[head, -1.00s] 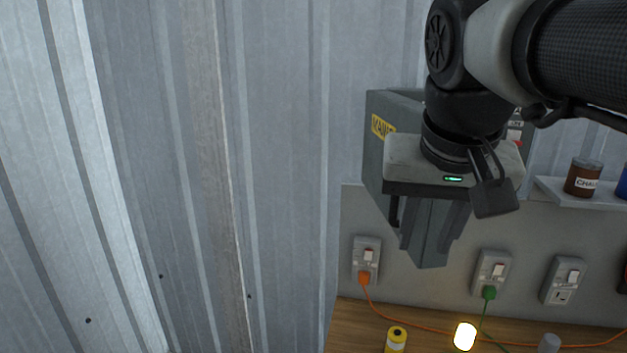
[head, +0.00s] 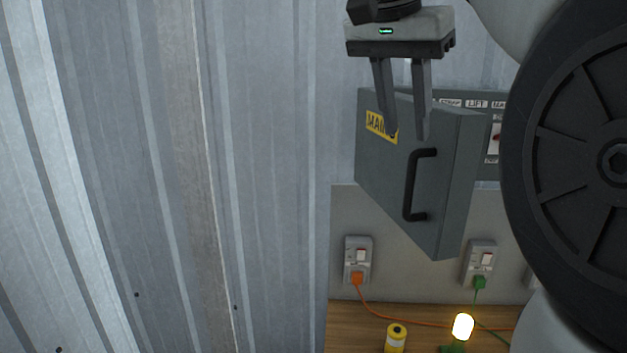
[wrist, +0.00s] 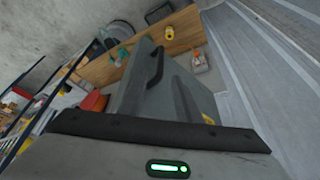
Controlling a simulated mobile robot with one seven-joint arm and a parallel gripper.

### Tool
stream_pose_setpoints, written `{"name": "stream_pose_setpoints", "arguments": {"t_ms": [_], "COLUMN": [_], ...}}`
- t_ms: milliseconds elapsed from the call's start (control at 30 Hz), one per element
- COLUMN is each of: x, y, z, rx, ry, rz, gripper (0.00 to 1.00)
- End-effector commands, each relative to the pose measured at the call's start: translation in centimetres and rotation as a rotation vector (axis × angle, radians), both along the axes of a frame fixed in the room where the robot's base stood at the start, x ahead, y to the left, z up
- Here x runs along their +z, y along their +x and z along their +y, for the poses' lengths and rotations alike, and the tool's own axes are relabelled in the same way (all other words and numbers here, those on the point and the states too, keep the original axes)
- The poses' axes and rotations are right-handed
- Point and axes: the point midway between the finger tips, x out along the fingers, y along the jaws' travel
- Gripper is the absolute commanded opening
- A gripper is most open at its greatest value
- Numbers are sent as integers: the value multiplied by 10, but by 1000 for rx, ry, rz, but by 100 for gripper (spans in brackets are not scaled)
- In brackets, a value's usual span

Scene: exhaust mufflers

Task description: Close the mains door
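The grey mains door (head: 385,165) stands swung out from the panel on the back wall, with a yellow label at its upper left and a black bar handle (head: 411,190) near its free edge. The door also shows in the wrist view with its handle (wrist: 156,66). My gripper (head: 407,136) points down at the door's upper part, above and slightly left of the handle. Its two fingers are apart with nothing held between them. Whether a fingertip touches the door I cannot tell. The panel (head: 495,125) behind the door is partly hidden by the door and my arm.
Sockets with an orange plug (head: 357,278) and a green plug (head: 479,282) sit below the door. A lit lamp (head: 463,326) and a yellow canister (head: 396,338) stand on the wooden bench (head: 345,318). The corrugated wall (head: 270,180) at left has clear room in front.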

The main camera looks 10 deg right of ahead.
Motion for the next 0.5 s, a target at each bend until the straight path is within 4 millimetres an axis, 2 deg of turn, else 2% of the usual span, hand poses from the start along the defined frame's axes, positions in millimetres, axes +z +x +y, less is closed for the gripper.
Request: {"name": "stream_pose_setpoints", "arguments": {"t_ms": [33,300,500], "x": [-14,-67,-97], "y": [2,16,24], "z": [-4,-22,-32], "rx": [-2,-1,-1], "ry": [1,0,0], "rz": [2,2,2], "gripper": [31,31,31]}}
